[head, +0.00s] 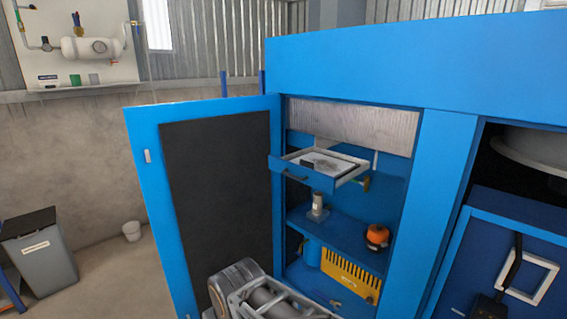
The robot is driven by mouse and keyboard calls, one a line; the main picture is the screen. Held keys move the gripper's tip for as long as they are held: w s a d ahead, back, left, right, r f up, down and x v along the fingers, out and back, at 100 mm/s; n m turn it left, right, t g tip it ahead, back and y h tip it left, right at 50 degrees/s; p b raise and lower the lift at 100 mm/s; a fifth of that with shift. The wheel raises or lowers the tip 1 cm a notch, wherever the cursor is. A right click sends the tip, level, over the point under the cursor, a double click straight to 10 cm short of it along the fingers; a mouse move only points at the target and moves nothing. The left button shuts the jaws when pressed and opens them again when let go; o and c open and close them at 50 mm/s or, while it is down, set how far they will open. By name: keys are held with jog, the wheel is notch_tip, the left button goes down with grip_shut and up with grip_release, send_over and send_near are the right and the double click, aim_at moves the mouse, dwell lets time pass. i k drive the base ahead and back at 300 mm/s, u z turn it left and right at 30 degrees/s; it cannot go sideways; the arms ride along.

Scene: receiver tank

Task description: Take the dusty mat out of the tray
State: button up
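The dusty mat (325,163) appears as a flat pale sheet with a grey smudged patch, lying inside the tray. Part of my arm shows at the bottom centre, below and in front of the cabinet opening. My gripper is not in view, so its state does not show.
The open cabinet door (215,205) stands to the left of the tray. A shelf below (345,228) holds a small metal cylinder (317,207) and an orange-and-black object (377,236). A yellow slotted panel (350,272) is lower. A grey bin (42,255) stands far left.

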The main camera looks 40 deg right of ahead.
aim_at(334, 167)
jog(key=u, duration=0.1)
jog(key=i, duration=0.75)
jog(key=z, duration=0.75)
jog(key=i, duration=0.6)
jog(key=z, duration=0.7)
